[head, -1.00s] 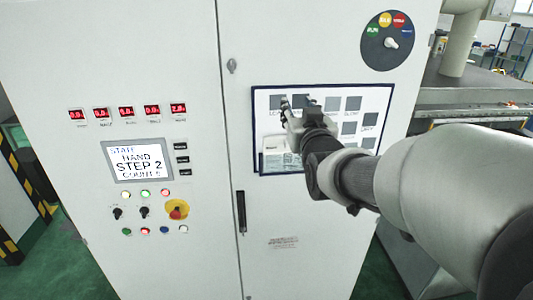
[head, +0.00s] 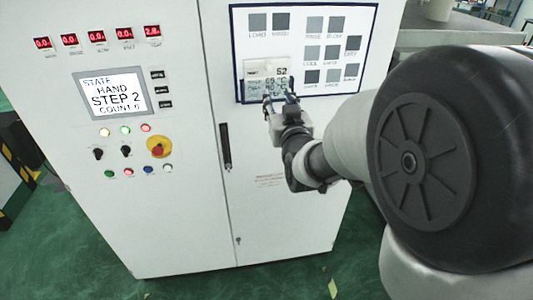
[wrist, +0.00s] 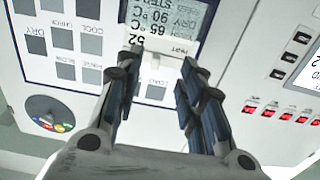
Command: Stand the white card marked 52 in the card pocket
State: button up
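The white card marked 52 (head: 283,71) stands upright at the lower left of the framed board on the cabinet door. Its lower part is behind the clear, greyish front of the card pocket (head: 251,94). The wrist view shows the card (wrist: 168,46) upside down, its lettering reading 52, 65 °C, 90 °C, DRY and STEP. My gripper (head: 280,96) is in front of the pocket's lower right part. In the wrist view my gripper (wrist: 163,58) has its fingers apart, with the card seen between and beyond the tips. No grip on the card shows.
The framed board carries several grey squares (head: 257,22) above and right of the pocket. A door handle (head: 225,146) is below it. A screen (head: 111,93) and an emergency stop (head: 159,146) are at the left. Green floor is clear in front.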

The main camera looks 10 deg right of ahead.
notch_tip(320, 180, down, 23)
jog(key=s+b, duration=0.2)
jog(key=b, duration=0.9)
jog(key=shift+s+b, duration=0.15)
jog(key=shift+b, duration=0.15)
jog(key=shift+r, duration=0.1)
jog(key=s+g+b, duration=0.1)
jog(key=s+g, duration=1.2)
jog(key=s, duration=2.2)
jog(key=shift+s+b, duration=0.2)
jog(key=shift+b, duration=0.15)
